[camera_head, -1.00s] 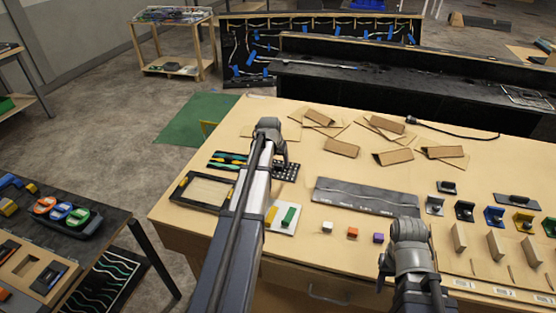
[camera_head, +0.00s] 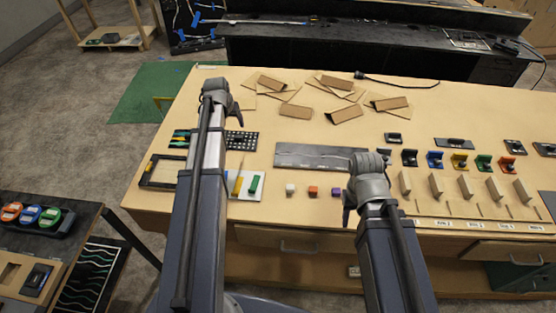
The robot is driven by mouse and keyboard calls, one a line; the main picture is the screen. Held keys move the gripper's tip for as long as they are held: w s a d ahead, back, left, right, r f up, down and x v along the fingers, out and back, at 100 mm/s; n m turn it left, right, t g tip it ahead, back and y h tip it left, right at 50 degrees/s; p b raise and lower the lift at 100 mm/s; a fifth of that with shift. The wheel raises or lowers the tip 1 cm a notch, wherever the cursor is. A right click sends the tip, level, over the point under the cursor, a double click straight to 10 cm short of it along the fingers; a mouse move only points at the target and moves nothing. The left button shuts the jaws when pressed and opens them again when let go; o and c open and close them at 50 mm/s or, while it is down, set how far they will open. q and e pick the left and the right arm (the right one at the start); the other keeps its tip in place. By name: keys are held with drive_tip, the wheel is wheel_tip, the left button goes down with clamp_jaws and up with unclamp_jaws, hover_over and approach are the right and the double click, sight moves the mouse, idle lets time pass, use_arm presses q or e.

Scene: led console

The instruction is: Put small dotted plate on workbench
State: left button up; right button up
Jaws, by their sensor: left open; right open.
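My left gripper (camera_head: 232,108) is open and appears empty, at the far side of the plate in the picture. My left arm crosses in front of the plate's left side. I cannot tell the gripper's height above the bench.
Cardboard pieces (camera_head: 345,112) lie behind the dotted plate. A black-framed tray (camera_head: 147,183) and a white board with yellow and green pieces lie left of centre. A black cart stands at left.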

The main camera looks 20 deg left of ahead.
use_arm(q)
drive_tip(key=s+d+f+m+g, duration=0.1)
drive_tip(key=s+d, duration=0.2)
drive_tip(key=d, duration=0.7)
drive_tip(key=s+d+m+g, duration=0.15)
drive_tip(key=s+d, duration=0.25)
drive_tip(key=d, duration=0.6)
drive_tip(key=s+d+m+g, duration=0.2)
drive_tip(key=s+d+m, duration=0.2)
drive_tip(key=s+d, duration=1.1)
drive_tip(key=shift+s+d+f, duration=0.25)
drive_tip(key=shift+s+d, duration=0.05)
drive_tip(key=shift+s, duration=0.45)
drive_tip(key=shift+a, duration=0.1)
